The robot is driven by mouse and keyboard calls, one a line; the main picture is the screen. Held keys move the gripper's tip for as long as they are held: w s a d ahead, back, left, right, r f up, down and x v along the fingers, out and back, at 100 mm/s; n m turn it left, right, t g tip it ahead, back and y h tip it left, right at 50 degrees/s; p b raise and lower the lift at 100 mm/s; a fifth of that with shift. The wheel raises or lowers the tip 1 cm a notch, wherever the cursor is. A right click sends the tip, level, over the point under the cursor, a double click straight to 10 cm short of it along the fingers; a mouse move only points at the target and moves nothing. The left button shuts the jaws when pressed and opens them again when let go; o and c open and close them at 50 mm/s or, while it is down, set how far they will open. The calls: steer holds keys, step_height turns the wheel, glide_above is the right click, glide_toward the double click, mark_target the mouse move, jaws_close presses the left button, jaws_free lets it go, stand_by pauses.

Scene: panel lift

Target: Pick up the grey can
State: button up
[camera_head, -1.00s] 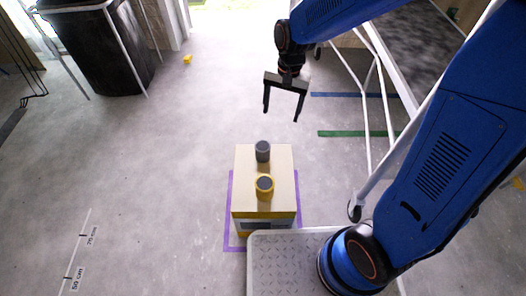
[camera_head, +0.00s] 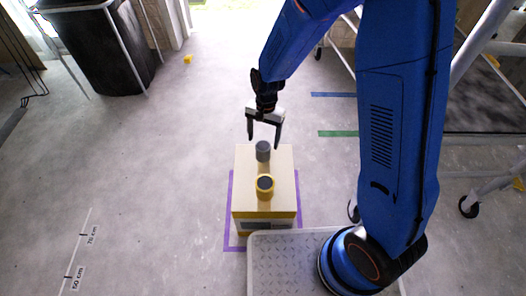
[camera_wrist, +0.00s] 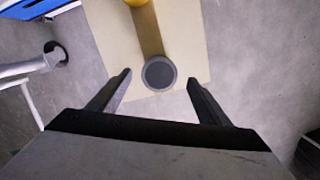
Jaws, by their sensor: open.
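The grey can (camera_head: 262,151) stands upright near the far edge of the pale box (camera_head: 246,168). In the wrist view its round dark top (camera_wrist: 159,73) lies between the two fingertips, a little beyond them. My gripper (camera_head: 264,142) is open and empty, with its fingers pointing down over the far side of the box. The fingers show on both sides of the can in the wrist view (camera_wrist: 158,82), apart from it. How high the fingertips are above the can is hard to tell.
A yellow can with a dark top (camera_head: 265,187) stands on the same box, nearer my base. Purple tape (camera_head: 229,205) surrounds the box on the floor. A white metal frame on wheels (camera_head: 478,190) stands to the right.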

mark_target(263, 153)
steer(key=shift+s+a+f, duration=0.1)
steer(key=shift+s+f, duration=0.05)
steer(key=shift+f, duration=1.25)
steer(key=shift+s+f, duration=0.2)
steer(key=shift+f, duration=1.15)
steer(key=shift+s+a+f, duration=0.1)
steer(key=shift+s+f, duration=0.05)
steer(key=shift+f, duration=1.25)
steer(key=c, duration=1.3)
